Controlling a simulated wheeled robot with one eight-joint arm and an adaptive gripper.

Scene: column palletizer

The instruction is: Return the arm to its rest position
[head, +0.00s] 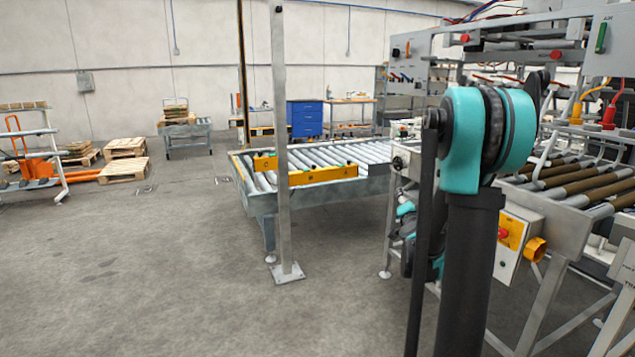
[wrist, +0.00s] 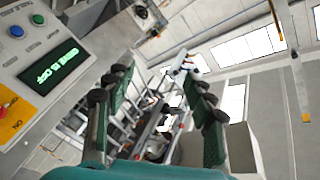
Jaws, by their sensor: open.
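My gripper (wrist: 157,72) shows in the wrist view with its two dark green fingers spread apart and nothing between them. Its teal body lies along the bottom edge of that view. In the head view my arm stands upright at right of centre, with a teal joint at its top. Lower teal parts show partly hidden behind the dark link, and I cannot make out the gripper's fingers there.
A control panel (wrist: 40,65) with a lit green display is close on the left in the wrist view. A roller conveyor (head: 570,185) stands right of my arm, and another conveyor (head: 262,198) behind a grey post (head: 282,150).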

